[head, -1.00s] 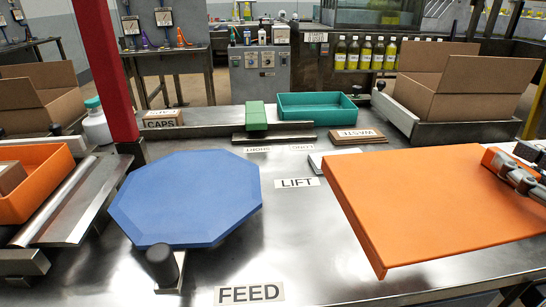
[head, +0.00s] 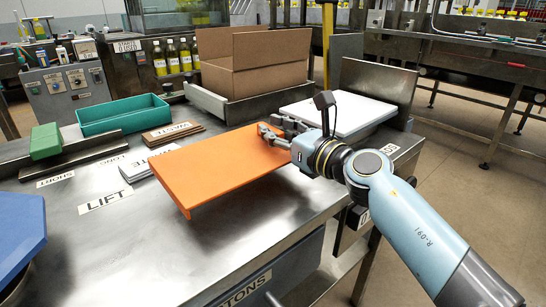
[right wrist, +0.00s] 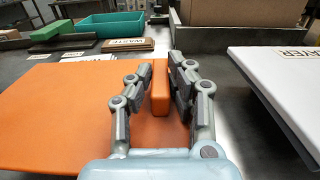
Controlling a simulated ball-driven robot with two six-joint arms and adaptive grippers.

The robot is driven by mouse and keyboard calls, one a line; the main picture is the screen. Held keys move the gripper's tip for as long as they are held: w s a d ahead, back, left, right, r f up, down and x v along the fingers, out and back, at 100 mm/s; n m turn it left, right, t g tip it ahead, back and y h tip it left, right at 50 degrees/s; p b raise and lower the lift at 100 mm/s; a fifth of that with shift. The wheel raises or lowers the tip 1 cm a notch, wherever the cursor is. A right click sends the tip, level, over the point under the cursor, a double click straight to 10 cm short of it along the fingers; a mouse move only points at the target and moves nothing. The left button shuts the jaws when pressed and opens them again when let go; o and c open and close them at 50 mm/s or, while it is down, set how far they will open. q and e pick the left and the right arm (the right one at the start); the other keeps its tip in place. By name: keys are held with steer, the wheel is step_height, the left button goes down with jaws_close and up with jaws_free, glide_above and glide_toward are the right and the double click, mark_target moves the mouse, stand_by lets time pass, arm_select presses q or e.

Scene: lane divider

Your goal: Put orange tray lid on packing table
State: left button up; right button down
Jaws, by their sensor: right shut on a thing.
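The flat orange tray lid (head: 215,165) lies level at or just above the steel packing table (head: 150,240); I cannot tell whether it touches. My right gripper (head: 272,132) is at the lid's right side, shut on it. In the right wrist view, the fingers (right wrist: 158,88) stand on both sides of an upright orange piece (right wrist: 160,95) at the edge of the lid (right wrist: 60,110). My left gripper is not in view.
A white-topped tray (head: 335,112) stands right of the gripper. Behind the lid are a cardboard box (head: 250,75), a teal tray (head: 122,115) and a brown WASTE plate (head: 172,134). A blue octagonal lid (head: 18,235) is at left. Bare table lies in front.

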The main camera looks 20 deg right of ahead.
mark_target(274, 147)
step_height(274, 147, down, 4)
steer(key=b, duration=0.2)
steer(key=shift+w+f+b, duration=0.15)
steer(key=shift+b, duration=0.25)
steer(key=c, duration=1.7)
jaws_free()
steer(key=shift+f, duration=0.1)
steer(key=o, duration=0.5)
